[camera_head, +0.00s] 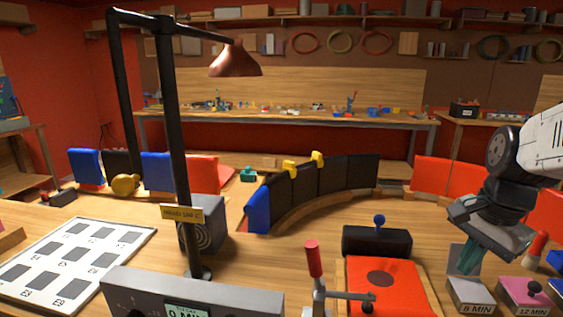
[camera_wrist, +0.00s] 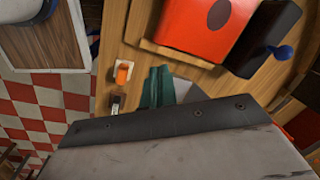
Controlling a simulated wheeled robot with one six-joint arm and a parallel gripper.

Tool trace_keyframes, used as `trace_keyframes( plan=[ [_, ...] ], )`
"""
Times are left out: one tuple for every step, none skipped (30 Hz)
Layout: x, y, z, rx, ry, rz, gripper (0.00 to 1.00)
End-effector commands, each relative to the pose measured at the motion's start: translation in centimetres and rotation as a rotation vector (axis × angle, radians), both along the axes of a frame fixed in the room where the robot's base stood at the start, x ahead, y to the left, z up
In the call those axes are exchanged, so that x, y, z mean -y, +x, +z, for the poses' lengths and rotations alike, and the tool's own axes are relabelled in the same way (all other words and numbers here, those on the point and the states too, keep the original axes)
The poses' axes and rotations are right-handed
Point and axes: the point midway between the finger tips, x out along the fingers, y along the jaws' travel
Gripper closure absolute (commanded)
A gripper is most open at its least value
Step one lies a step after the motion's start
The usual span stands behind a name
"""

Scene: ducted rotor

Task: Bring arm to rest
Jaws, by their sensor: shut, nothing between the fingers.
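My arm comes in from the right edge of the head view. My gripper (camera_head: 469,262) points down above the right side of the bench, over the small labelled boxes. Its teal fingers are together with nothing between them. In the wrist view my gripper (camera_wrist: 157,88) shows as teal fingertips past the dark edge of the gripper body. The body hides much of the lower half of that view.
Near my gripper are the grey 8 MIN box (camera_head: 471,294), the pink 12 MIN box (camera_head: 524,292) and a red-orange pad (camera_head: 385,284). A red-handled clamp (camera_head: 313,262) stands to the left. A black lamp post (camera_head: 178,150) rises farther left. A curved black panel row (camera_head: 320,190) stands behind.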

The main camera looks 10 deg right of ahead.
Motion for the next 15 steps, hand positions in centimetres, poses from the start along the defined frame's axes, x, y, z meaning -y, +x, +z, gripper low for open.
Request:
trace_keyframes(
  plan=[
    [-1.4, -1.2, 0.2, -0.008, -0.019, 0.162, 1.00],
    [-2.2, -1.8, 0.3, -0.014, -0.032, 0.265, 1.00],
    [-3.1, -2.8, 0.5, -0.023, -0.046, 0.397, 1.00],
    [-3.8, -3.5, 0.5, -0.029, -0.056, 0.494, 1.00],
    [-4.4, -4.3, 0.6, -0.035, -0.067, 0.590, 1.00],
    [-5.3, -5.3, 0.7, -0.041, -0.080, 0.714, 1.00],
    [-6.0, -6.0, 0.8, -0.043, -0.091, 0.806, 1.00],
    [-6.6, -6.8, 0.9, -0.047, -0.102, 0.894, 1.00],
    [-7.3, -7.8, 0.9, -0.048, -0.115, 0.993, 1.00],
    [-7.8, -8.3, 1.0, -0.047, -0.124, 1.049, 1.00],
    [-8.2, -8.9, 1.1, -0.046, -0.134, 1.095, 1.00],
    [-8.7, -9.4, 1.1, -0.041, -0.146, 1.135, 1.00],
    [-9.1, -9.8, 1.2, -0.035, -0.156, 1.155, 1.00],
    [-9.4, -10.0, 1.3, -0.027, -0.164, 1.170, 1.00],
    [-9.8, -10.2, 1.5, -0.013, -0.175, 1.191, 1.00]
  ],
)
